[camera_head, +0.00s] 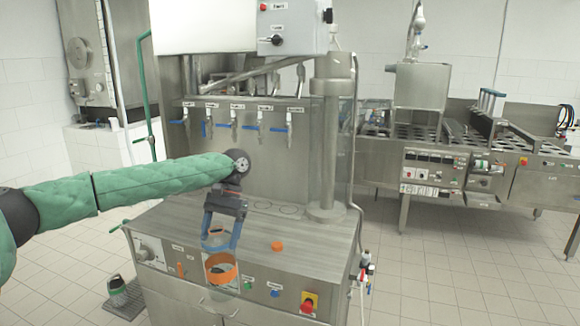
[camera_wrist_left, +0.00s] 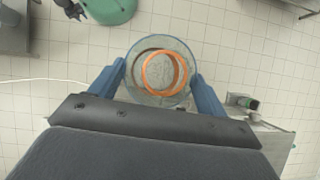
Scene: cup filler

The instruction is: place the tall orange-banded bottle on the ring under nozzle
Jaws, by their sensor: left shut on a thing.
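The tall bottle (camera_head: 221,271) is clear, with an orange band. It hangs roughly upright below my left gripper (camera_head: 221,238), in front of the machine's front edge in the head view. My left gripper's blue fingers are shut on the bottle's upper part, one on each side. The left wrist view looks down on the bottle's round mouth (camera_wrist_left: 159,72) between the fingers, with the orange ring of its band inside. Faint rings (camera_head: 290,210) are marked on the metal counter behind, under the row of nozzles (camera_head: 260,122). My left forearm and gripper hide part of the counter. My right gripper is not seen.
A small orange round piece (camera_head: 277,246) lies on the counter (camera_head: 320,235), right of the bottle. A thick metal column (camera_head: 328,150) stands at the counter's right. A dark container (camera_head: 117,291) stands on a floor grate at the lower left. Open tiled floor lies to the right.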

